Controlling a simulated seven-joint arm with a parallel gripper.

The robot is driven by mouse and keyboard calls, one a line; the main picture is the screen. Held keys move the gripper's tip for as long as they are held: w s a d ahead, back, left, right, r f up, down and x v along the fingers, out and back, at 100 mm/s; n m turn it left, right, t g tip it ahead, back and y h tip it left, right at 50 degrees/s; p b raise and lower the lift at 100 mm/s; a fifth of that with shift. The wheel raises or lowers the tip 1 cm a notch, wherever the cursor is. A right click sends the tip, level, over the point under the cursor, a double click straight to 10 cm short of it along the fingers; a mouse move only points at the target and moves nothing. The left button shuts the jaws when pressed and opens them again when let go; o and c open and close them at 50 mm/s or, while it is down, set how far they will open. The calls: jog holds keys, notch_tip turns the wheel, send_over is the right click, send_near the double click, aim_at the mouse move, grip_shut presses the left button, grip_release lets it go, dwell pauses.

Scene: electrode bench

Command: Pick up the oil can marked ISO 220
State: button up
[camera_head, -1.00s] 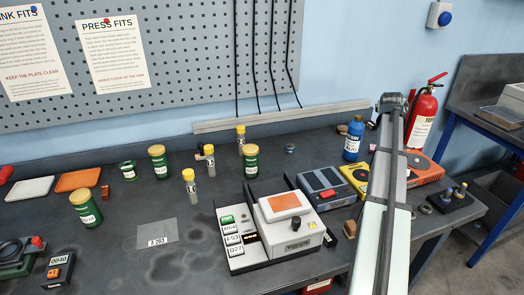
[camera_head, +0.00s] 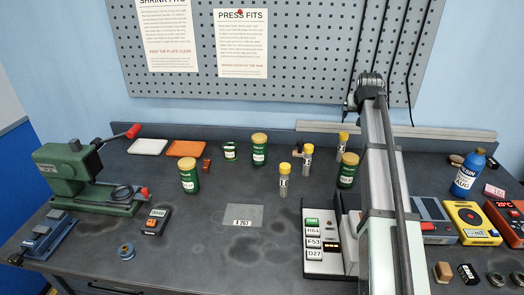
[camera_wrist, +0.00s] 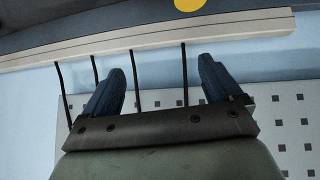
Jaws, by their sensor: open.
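Several green cans stand upright on the dark bench. Three have tan lids: the front-left can (camera_head: 189,179), the middle can (camera_head: 259,152) and the right can (camera_head: 348,172), which is close to my arm. A shorter green can with a white label (camera_head: 230,152) stands beside the middle one. Their labels are too small to read, so I cannot tell which is ISO 220. My gripper (camera_wrist: 160,82) is open and empty in the wrist view, with pegboard and wall behind it and no can between its fingers. The head view does not show the fingers.
Two sample tubes (camera_head: 284,180) (camera_head: 308,160) stand between the cans, another (camera_head: 343,141) behind. A green press (camera_head: 80,170) is at left. A control box (camera_head: 322,250) lies partly behind my arm. A blue bottle (camera_head: 466,175) is at right. A clear plate (camera_head: 240,217) lies mid-bench.

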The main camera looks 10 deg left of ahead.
jog(key=s+a+n+g+y, duration=0.1)
jog(key=s+a+n+y, duration=0.15)
jog(key=a, duration=1.75)
jog(key=n+g, duration=0.2)
jog(key=n, duration=0.1)
send_near(258, 137)
jog(key=shift+m+y, duration=0.25)
jog(key=shift+y, duration=0.1)
jog(key=x, duration=0.7)
jog(key=shift+w+d+f, duration=0.15)
jog(key=shift+d+f, duration=0.1)
jog(key=shift+f, duration=0.2)
jog(key=shift+d+x, duration=0.15)
jog(key=shift+x, duration=1.2)
jog(key=shift+d+x, duration=0.15)
jog(key=shift+x, duration=1.2)
jog(key=shift+c, duration=0.3)
jog(key=c, duration=1.3)
